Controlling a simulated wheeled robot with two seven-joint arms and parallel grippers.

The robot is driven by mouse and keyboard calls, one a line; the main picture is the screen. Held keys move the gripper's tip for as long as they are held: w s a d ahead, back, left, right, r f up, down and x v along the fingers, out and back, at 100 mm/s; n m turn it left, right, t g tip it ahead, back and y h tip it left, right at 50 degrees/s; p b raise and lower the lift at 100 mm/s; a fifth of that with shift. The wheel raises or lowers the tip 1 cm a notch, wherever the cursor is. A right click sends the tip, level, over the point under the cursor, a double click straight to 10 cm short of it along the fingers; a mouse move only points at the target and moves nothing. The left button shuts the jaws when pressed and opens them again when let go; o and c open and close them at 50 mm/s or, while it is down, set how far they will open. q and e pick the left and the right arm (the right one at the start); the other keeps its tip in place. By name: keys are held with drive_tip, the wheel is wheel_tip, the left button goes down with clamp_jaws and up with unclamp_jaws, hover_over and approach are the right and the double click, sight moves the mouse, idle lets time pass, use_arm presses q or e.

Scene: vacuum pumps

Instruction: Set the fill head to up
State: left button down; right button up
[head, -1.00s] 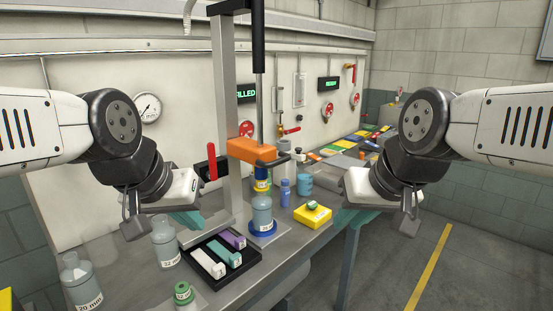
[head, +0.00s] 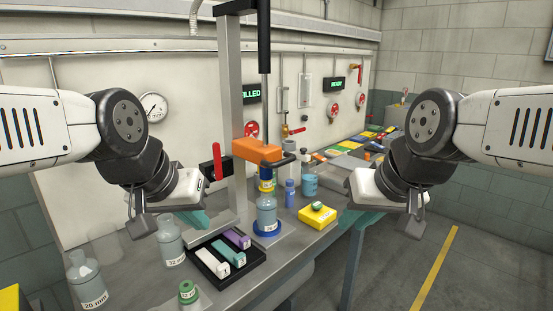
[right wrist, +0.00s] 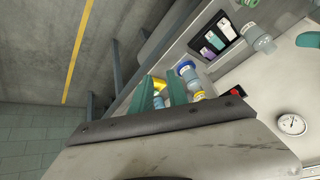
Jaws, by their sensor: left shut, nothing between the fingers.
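The fill head (head: 257,151) is an orange block on a grey upright post (head: 232,110), hanging on a thin rod below a black cylinder (head: 264,38). It sits low, just above a bottle (head: 267,211) standing on a blue ring. A red lever (head: 217,160) stands upright on a black block left of the post. My left gripper (head: 193,220) is shut and empty, left of the post and above the bench. My right gripper (head: 352,220) is right of the bench's front edge, clear of the fill head; its teal fingers stand apart in the right wrist view (right wrist: 159,91).
A black tray (head: 223,281) with coloured blocks lies in front of the post. Loose bottles (head: 170,241) stand to its left. A yellow block (head: 317,216) and a small blue bottle (head: 290,192) stand right of the filling place. Open floor lies to the right.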

drive_tip(key=o, duration=0.4)
drive_tip(key=shift+c, duration=0.2)
drive_tip(key=shift+o, duration=0.2)
drive_tip(key=shift+a+f, duration=0.2)
drive_tip(key=shift+f, duration=0.05)
drive_tip(key=w+a+f+g+y, duration=0.3)
drive_tip(key=w+a+g+y, duration=0.35)
drive_tip(key=a+y, duration=0.35)
drive_tip(key=m+t+y, duration=0.4)
drive_tip(key=t+y, duration=0.2)
drive_tip(key=t, duration=0.2)
approach(283, 162)
drive_tip(key=x, duration=0.7)
drive_tip(key=w+x, duration=0.1)
drive_tip(key=x, duration=0.2)
drive_tip(key=shift+f, duration=0.25)
clamp_jaws()
